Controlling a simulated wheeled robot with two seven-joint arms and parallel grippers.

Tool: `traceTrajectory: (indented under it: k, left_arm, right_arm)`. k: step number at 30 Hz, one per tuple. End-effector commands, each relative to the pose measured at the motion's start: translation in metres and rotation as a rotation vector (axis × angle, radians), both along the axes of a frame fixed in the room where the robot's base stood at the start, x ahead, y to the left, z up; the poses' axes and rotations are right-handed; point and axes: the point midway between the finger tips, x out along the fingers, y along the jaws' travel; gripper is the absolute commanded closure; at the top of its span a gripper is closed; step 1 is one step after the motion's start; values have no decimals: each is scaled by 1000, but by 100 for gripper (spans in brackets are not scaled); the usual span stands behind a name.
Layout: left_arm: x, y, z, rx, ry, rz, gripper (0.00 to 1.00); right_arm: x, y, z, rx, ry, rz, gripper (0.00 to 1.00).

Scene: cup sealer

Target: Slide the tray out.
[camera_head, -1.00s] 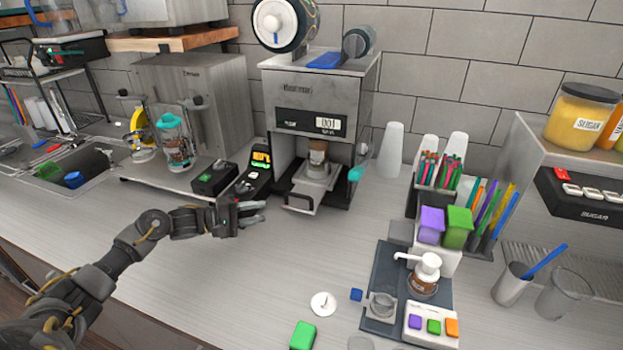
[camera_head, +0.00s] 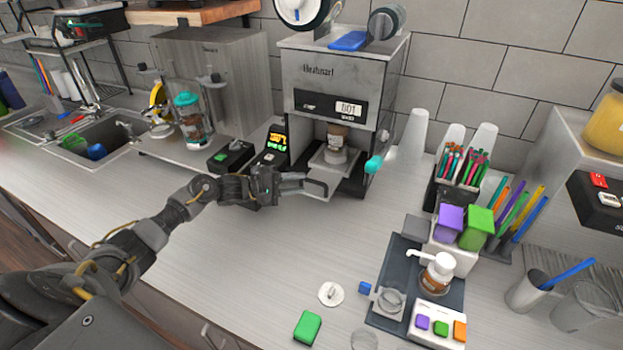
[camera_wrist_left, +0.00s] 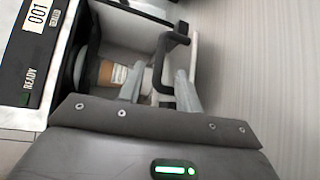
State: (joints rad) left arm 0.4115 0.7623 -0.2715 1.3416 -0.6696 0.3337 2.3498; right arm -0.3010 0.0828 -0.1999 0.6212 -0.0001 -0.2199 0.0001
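The cup sealer (camera_head: 322,72) stands against the wall with a display reading 001. Its tray (camera_head: 327,163) sits in the lower opening, with its front end and dark handle sticking out. A brown and white cup (camera_head: 337,137) stands in the tray; in the left wrist view the cup (camera_wrist_left: 112,74) lies beyond my fingers. My left gripper (camera_head: 303,184) is at the tray's front. In the left wrist view its fingers (camera_wrist_left: 160,92) are apart, with part of the dark handle (camera_wrist_left: 160,62) showing between them. Contact is unclear. My right gripper is not in view.
A small black device (camera_head: 272,150) with a lit screen stands left of the sealer. A teal-tipped lever (camera_head: 374,163) juts from the sealer's right side. White stacked cups (camera_head: 412,137) stand to the right. The counter (camera_head: 270,255) in front is clear.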

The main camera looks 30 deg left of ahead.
Motion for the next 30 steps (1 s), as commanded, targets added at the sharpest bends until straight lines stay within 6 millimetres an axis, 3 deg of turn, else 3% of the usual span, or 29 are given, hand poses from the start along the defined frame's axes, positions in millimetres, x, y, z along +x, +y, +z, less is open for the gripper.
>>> traceTrajectory:
  k: [9,21,30]
  left_arm:
    - [34,-30,-5,-1,1,1,66]
    - [39,-35,-8,0,0,1,66]
    - [39,-35,-8,1,1,1,100]
  right_arm:
    - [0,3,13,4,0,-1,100]
    - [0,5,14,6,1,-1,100]
    - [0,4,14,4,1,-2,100]
